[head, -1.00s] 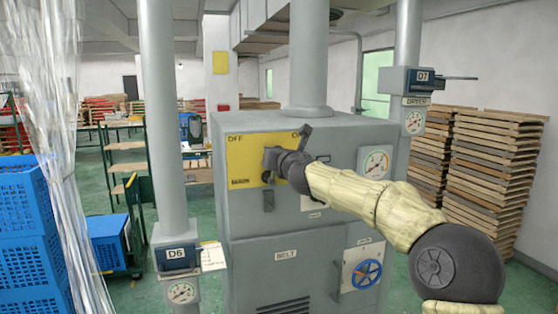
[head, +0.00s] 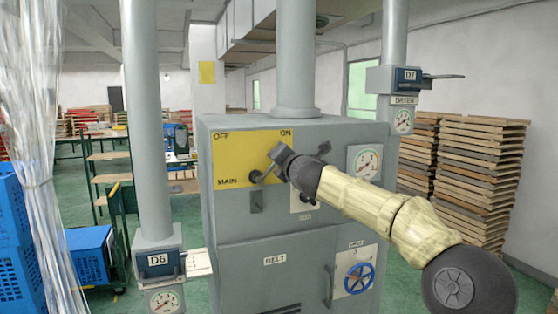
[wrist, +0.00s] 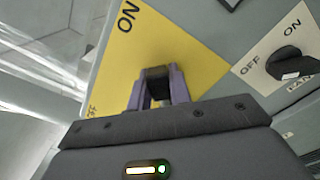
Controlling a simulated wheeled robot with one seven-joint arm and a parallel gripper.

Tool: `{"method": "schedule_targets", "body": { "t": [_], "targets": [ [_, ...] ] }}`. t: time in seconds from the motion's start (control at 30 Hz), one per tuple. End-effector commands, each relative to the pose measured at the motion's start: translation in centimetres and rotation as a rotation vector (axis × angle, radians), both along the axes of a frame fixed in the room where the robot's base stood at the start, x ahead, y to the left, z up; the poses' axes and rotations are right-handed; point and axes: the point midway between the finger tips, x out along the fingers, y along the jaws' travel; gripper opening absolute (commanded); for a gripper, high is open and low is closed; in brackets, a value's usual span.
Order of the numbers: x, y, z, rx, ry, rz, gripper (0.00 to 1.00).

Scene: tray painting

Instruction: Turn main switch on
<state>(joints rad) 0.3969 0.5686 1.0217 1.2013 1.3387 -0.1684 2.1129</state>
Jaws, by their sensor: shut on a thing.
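The main switch sits on a yellow plate (head: 229,160) marked OFF at upper left, ON at upper right and MAIN at lower left. Its dark pivot (head: 256,177) shows, and its lever slants up and right, toward the ON side. My gripper (head: 277,156) is shut on the lever's handle, in front of the plate's right part. In the wrist view, the two purple fingers (wrist: 160,88) are around the dark handle (wrist: 157,86), with the ON mark beyond at upper left. The handle is partly hidden by the fingers.
A smaller switch (wrist: 287,62) with OFF and ON marks is beside the yellow plate. The grey cabinet (head: 235,240) also carries a gauge (head: 364,162) and a blue handwheel (head: 360,278). Grey pipes (head: 147,120) and stacked wooden trays (head: 470,180) stand around it.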

Motion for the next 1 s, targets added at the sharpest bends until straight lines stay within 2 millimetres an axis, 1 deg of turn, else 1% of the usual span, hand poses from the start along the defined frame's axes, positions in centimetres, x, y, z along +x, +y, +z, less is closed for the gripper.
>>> {"method": "schedule_targets", "body": {
  "t": [0.37,0.4,0.5,0.83,1.0],
  "targets": [
    [0.1,-0.2,-0.2,0.012,0.008,-0.001,0.00],
    [0.1,-0.2,-0.2,0.012,0.008,-0.001,0.26],
    [0.1,-0.2,-0.2,0.010,0.006,-0.002,0.42],
    [-0.1,-0.2,-0.1,0.009,0.004,-0.002,0.42],
    [-1.3,-0.7,-0.2,0.008,0.002,-0.002,0.42]
  ]
}}
